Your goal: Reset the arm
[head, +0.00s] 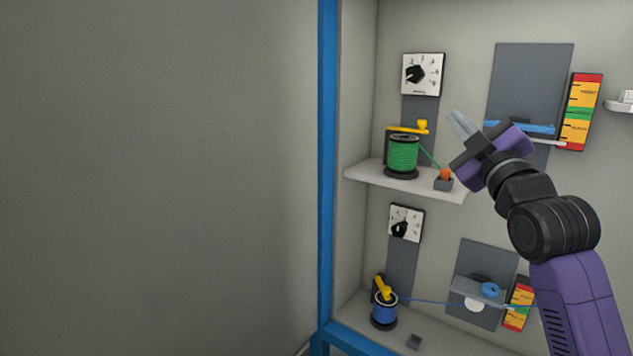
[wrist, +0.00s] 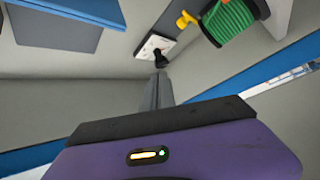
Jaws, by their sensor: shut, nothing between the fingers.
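My arm reaches up from the lower right in the head view. My gripper (head: 459,121) is shut and empty, its grey fingers pointing up and to the left, in front of the upper part of the cabinet. In the wrist view the closed fingers of my gripper (wrist: 157,92) point toward a white dial plate (wrist: 155,45) with a black knob. In the head view the gripper appears right of the green cable spool (head: 402,156) and below and right of the upper dial (head: 422,74). I see no contact with either.
The spool stands on an upper shelf (head: 375,174) beside a small grey holder (head: 444,183) with an orange piece. Below are a blue spool (head: 383,308) and a lower dial (head: 406,223). Coloured gauges (head: 581,112) are at right. A blue post (head: 327,150) edges the cabinet.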

